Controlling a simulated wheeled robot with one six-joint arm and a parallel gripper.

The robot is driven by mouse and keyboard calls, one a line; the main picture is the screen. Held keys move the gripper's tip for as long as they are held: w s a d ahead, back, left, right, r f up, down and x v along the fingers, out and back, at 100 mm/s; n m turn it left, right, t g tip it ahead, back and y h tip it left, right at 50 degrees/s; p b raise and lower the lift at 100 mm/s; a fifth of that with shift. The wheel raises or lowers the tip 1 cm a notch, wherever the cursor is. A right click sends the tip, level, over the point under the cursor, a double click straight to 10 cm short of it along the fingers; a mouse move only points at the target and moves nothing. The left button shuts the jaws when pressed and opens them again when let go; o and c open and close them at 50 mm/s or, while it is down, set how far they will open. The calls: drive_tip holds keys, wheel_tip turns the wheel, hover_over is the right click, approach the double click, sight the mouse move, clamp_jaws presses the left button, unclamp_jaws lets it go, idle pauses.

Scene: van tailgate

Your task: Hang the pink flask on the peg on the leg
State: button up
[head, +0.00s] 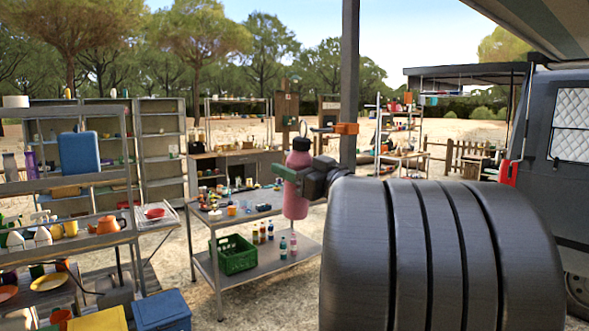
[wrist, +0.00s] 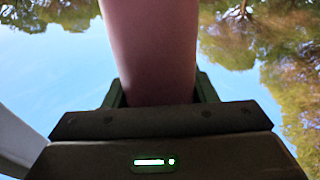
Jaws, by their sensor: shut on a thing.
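The pink flask (head: 296,202) is upright in the head view, with a dark cap and a loop on top. My gripper (head: 288,175) is shut around its upper body and holds it in the air. In the wrist view the flask (wrist: 152,50) fills the middle between the jaws (wrist: 158,92), and its ends are out of view. The leg (head: 349,70) is a dark upright post. An orange clamp (head: 346,128) on it carries a thin dark peg (head: 321,130) pointing left. The flask's loop shows just left of the peg at a similar picture height; I cannot tell their depth gap.
Behind the flask stands a metal table (head: 245,214) with small items on top and a green crate (head: 232,254) on its lower shelf. A loaded rack (head: 105,240) stands at left. The van (head: 560,170) is at right. Open air surrounds the flask's left side.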

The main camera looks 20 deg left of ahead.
drive_tip(key=shift+w+d+f, duration=0.15)
drive_tip(key=shift+w+d, duration=1)
drive_tip(key=shift+w, duration=0.25)
drive_tip(key=shift+w+d+f, duration=0.2)
drive_tip(key=shift+w+d, duration=0.05)
drive_tip(key=shift+w, duration=0.05)
drive_tip(key=shift+f, duration=0.1)
drive_tip(key=shift+w+d+f, duration=0.15)
drive_tip(key=shift+w+d, duration=0.05)
drive_tip(key=shift+w, duration=0.05)
drive_tip(key=o, duration=1.2)
